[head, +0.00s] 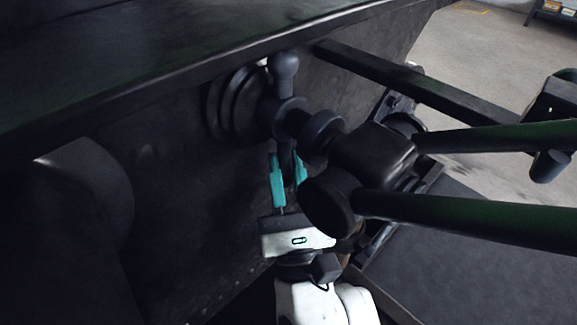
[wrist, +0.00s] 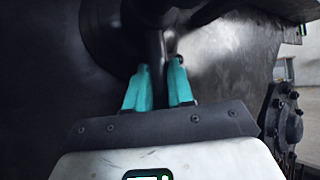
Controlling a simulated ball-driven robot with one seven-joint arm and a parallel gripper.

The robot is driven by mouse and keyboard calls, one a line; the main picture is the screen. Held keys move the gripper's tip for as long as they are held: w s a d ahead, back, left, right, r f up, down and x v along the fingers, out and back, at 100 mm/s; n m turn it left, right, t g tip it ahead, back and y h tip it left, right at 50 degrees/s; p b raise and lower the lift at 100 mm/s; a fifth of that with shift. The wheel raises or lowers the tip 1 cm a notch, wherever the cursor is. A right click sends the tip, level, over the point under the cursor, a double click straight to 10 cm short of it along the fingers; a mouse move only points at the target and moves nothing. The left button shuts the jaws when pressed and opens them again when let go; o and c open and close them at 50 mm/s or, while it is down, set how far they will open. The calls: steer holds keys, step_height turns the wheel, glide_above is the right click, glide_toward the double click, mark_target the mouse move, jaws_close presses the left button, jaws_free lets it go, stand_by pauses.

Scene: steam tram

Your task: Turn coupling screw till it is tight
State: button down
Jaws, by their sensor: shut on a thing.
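The dark coupling screw (head: 322,132) runs from a round boss (head: 228,105) on the tram's black end wall towards a blocky dark nut (head: 375,150). Its handle shows a knobbed end (head: 284,68) pointing up from the collar in the head view. A dark bar of the handle hangs below the collar. My gripper (head: 286,162) comes from below, its teal fingers on either side of this bar. In the wrist view the bar (wrist: 156,48) runs down between the fingertips (wrist: 160,72). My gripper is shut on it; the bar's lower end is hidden.
Two dark link bars (head: 480,140) (head: 460,215) extend right from the nut, close to my gripper. A beam (head: 390,75) sticks out behind them. The overhanging edge (head: 180,75) runs above the screw. Open floor (head: 475,55) lies at upper right.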

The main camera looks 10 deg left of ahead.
steer(key=shift+r, duration=0.15)
steer(key=c, duration=1)
jaws_free()
steer(key=shift+f, duration=0.2)
steer(key=p+v, duration=0.2)
steer(key=v, duration=0.8)
steer(key=shift+s+d+f+p, duration=0.1)
steer(key=shift+s+p, duration=0.15)
steer(key=shift+p, duration=0.05)
steer(key=shift+c, duration=0.2)
